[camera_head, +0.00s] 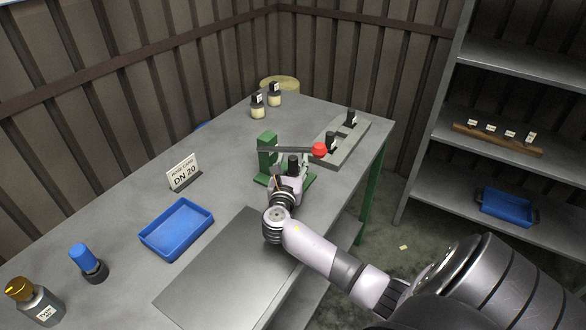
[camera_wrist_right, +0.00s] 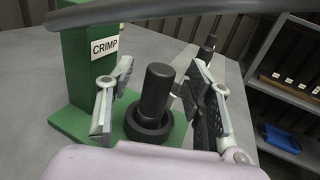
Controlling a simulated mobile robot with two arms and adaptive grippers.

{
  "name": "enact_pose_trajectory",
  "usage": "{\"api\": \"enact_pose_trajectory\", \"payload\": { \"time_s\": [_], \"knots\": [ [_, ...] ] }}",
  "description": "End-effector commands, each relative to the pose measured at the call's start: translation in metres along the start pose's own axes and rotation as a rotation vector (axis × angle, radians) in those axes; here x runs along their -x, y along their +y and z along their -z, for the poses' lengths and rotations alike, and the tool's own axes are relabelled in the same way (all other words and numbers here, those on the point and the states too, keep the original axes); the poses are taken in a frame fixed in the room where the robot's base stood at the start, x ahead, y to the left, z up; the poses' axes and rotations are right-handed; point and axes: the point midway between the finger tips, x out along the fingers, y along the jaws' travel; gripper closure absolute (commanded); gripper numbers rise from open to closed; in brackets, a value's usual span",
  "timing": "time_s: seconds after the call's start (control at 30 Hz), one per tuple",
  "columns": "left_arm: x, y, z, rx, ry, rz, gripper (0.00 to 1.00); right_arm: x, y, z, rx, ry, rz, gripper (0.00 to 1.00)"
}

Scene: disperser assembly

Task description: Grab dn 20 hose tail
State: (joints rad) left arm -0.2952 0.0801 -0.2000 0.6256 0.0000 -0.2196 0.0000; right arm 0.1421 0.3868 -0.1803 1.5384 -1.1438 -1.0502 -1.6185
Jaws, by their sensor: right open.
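A black cylindrical part (camera_wrist_right: 155,95), which looks like the hose tail, stands upright with a wide ring at its foot on the green base of the crimp press (camera_wrist_right: 75,60). My right gripper (camera_wrist_right: 158,110) is open, with one finger on each side of this part and visible gaps between. In the head view the part (camera_head: 292,162) shows just beyond my right gripper (camera_head: 288,180) at the press. Its label is not readable, so its size cannot be told. My left gripper is not in view.
The press has a long lever with a red knob (camera_head: 319,149). A grey holder (camera_head: 348,147) with black parts stands behind it. A blue tray (camera_head: 176,229), a DN 20 sign (camera_head: 184,172) and a blue-topped black part (camera_head: 88,262) are on the table to the left.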

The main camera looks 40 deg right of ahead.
Motion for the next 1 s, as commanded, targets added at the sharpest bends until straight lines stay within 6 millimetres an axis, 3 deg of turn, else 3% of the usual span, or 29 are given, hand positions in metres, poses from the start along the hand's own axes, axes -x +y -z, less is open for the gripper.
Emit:
{"api": "enact_pose_trajectory", "payload": {
  "time_s": [0.13,0.37,1.0],
  "knots": [
    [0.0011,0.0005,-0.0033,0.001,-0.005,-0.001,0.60,-0.0139,0.0001,0.0010,0.001,0.001,0.000,0.52],
    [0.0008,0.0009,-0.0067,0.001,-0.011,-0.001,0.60,-0.0152,-0.0002,0.0018,0.001,0.002,0.000,0.52],
    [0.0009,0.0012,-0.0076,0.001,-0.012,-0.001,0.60,-0.0147,0.0000,0.0018,0.001,0.002,0.000,0.94]
  ]
}}
